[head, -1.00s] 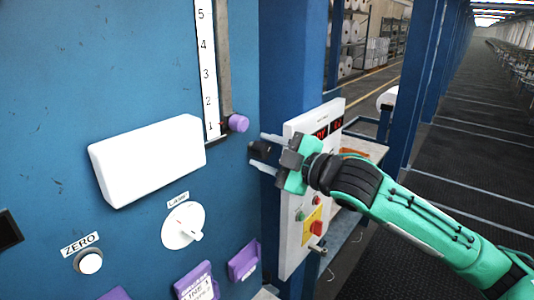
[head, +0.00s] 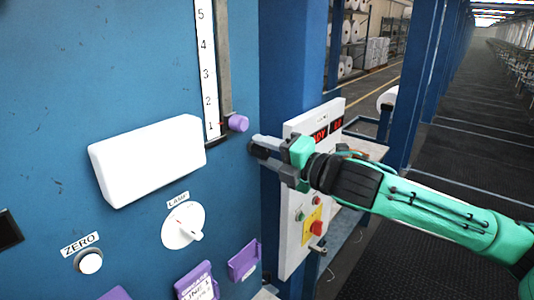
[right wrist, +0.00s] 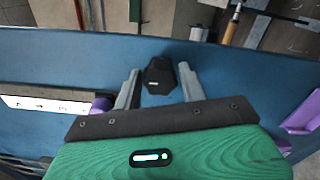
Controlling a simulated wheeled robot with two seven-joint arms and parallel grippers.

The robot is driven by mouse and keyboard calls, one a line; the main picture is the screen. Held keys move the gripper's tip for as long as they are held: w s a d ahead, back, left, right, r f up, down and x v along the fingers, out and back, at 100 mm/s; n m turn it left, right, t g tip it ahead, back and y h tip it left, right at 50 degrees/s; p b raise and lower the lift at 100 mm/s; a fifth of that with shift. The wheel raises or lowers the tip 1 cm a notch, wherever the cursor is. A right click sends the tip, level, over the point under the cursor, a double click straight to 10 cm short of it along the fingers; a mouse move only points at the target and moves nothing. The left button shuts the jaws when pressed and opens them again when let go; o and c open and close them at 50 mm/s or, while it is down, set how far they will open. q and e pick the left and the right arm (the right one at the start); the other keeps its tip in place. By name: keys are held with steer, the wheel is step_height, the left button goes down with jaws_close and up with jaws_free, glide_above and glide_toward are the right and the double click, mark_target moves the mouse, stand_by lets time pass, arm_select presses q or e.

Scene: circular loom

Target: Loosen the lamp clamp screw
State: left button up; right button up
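A black knob (right wrist: 159,76), which I take to be the clamp screw, sticks out from the blue panel. In the right wrist view it sits between the two grey fingers of my right gripper (right wrist: 158,82), with a narrow gap on each side. In the head view my right gripper (head: 266,148) reaches in from the right to the panel's edge, and its fingers partly hide the knob (head: 254,147). The gripper is open around the knob. My left gripper is not in view.
A purple knob (head: 238,123) on the scale's slider is close above the gripper. A white box (head: 147,160), a lamp dial (head: 184,225), a zero button (head: 90,262) and purple holders (head: 243,260) are on the panel. A white control box (head: 309,205) stands just behind the gripper.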

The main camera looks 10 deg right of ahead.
steer(key=shift+o, duration=0.9)
steer(key=v, duration=0.7)
stand_by(1.6)
